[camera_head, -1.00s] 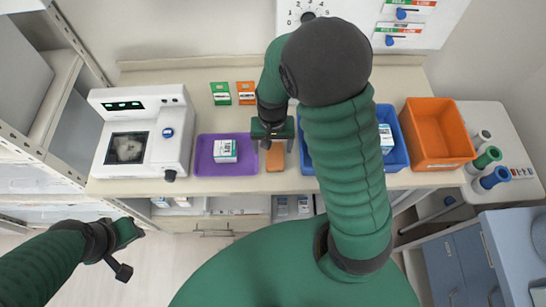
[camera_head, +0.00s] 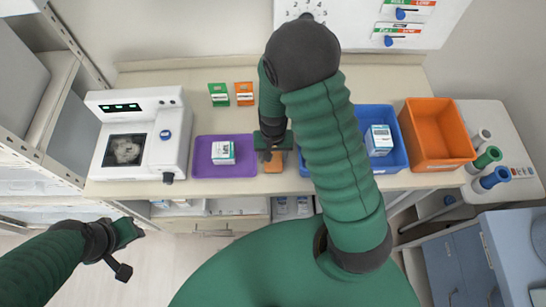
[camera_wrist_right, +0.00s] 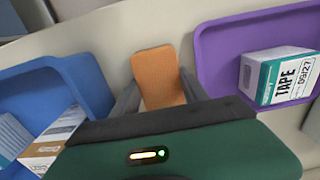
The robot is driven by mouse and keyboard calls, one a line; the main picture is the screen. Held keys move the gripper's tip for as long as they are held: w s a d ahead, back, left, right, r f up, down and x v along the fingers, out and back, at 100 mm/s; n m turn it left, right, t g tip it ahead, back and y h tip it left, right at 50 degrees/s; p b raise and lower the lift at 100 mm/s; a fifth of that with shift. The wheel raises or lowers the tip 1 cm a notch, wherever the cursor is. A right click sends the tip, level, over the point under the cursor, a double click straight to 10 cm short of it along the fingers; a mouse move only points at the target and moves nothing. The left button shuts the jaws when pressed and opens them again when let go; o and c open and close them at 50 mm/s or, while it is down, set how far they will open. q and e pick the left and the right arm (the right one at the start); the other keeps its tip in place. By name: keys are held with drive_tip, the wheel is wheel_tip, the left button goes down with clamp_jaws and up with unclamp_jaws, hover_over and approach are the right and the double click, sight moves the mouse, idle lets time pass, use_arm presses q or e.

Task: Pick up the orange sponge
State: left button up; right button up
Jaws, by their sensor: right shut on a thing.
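The orange sponge (camera_head: 273,164) is at the front part of the counter, between the purple tray and the blue bin. It shows more fully in the right wrist view (camera_wrist_right: 158,72), flat and rounded at its corners. My right gripper (camera_head: 271,152) is over it from above, with one dark finger on each side, shut on it. I cannot tell whether the sponge is clear of the counter. My left gripper (camera_head: 130,252) hangs at the lower left, over the floor, away from the counter; its opening is not clear.
The purple tray (camera_head: 245,171) holds a tape box (camera_head: 223,153). The blue bin (camera_head: 397,157) holds a white and blue box (camera_head: 379,140) and is partly hidden by my right arm. An orange bin (camera_head: 437,135) stands right of it; a white machine (camera_head: 174,135) stands left.

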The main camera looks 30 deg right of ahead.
drive_tip(key=shift+d, duration=0.15)
drive_tip(key=c, duration=0.5)
drive_tip(key=shift+o, duration=0.2)
drive_tip(key=shift+w+r, duration=0.1)
drive_tip(key=shift+r, duration=0.45)
wheel_tip(320, 180, up, 2)
drive_tip(key=shift+r, duration=0.15)
drive_tip(key=s+a, duration=0.3)
drive_tip(key=a, duration=0.4)
drive_tip(key=s+a+r, duration=0.1)
drive_tip(key=s+a, duration=0.3)
drive_tip(key=a, duration=0.3)
drive_tip(key=shift+s+a+r+b, duration=0.25)
drive_tip(key=shift+s+r+b, duration=0.05)
drive_tip(key=shift+b, duration=0.05)
